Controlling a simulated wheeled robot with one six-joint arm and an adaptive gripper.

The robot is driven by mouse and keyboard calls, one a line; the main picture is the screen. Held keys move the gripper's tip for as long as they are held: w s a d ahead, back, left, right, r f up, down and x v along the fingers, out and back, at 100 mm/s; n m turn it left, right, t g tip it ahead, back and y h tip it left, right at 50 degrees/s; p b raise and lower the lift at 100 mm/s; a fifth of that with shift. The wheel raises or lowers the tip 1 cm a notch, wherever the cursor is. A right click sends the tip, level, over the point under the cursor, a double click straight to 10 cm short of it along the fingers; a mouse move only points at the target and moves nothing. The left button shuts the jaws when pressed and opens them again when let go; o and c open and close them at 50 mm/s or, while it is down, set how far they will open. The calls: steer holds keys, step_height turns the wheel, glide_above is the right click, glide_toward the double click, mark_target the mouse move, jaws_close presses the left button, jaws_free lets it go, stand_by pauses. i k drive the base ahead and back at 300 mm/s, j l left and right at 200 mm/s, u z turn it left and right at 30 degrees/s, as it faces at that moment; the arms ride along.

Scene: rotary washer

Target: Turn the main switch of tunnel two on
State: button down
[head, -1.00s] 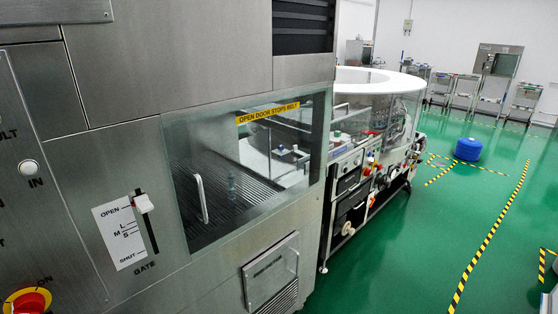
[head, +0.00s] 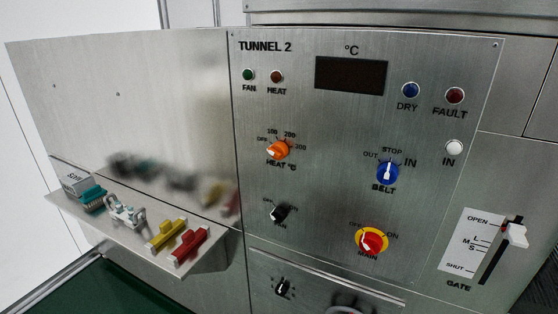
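The tunnel two panel (head: 330,120), marked "TUNNEL 2", faces me. Its main switch (head: 371,241) is a red rotary knob on a round yellow plate, low on the panel, with "MAIN" below it. "ON" is printed at its right, and a small label sits at its left. I cannot tell clearly which way the knob points. The temperature display (head: 351,76) is dark, and the fan lamp (head: 248,75) and heat lamp (head: 277,77) look unlit. My gripper is not in view.
Near the switch are the blue belt knob (head: 387,173), orange heat knob (head: 278,149) and black fan knob (head: 280,213). The white gate lever (head: 515,235) stands out at right. A shelf (head: 205,258) with coloured clips juts out at left. A grey curved part shows at the bottom edge.

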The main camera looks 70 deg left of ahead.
mark_target(371, 243)
steer(key=u, duration=1.55)
